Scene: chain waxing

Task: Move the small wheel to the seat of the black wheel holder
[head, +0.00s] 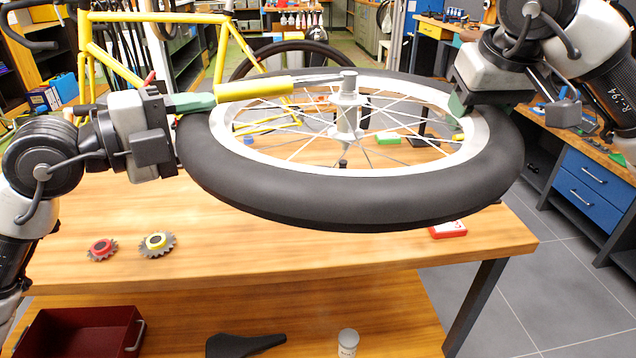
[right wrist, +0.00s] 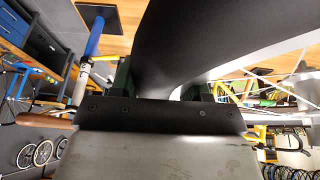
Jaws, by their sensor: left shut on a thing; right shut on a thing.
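The small wheel (head: 350,195), with a black tyre, silver rim and thin spokes, is held nearly flat above the wooden table. My right gripper (head: 460,108) is shut on its far right edge; in the right wrist view the tyre (right wrist: 175,45) passes between the fingers. My left gripper (head: 190,103), at the wheel's left, is shut on a yellow-handled tool (head: 253,90) whose thin shaft points over the wheel toward the hub (head: 346,100). The black wheel holder cannot be made out clearly; a dark upright part (head: 423,122) shows through the spokes.
The table (head: 250,250) carries a red-centred cog (head: 101,249), a yellow-centred cog (head: 157,244) and a red box (head: 447,230). On the lower shelf are a red bin (head: 80,330), a black saddle (head: 243,345) and a can (head: 348,342). A yellow bicycle frame (head: 150,75) stands behind.

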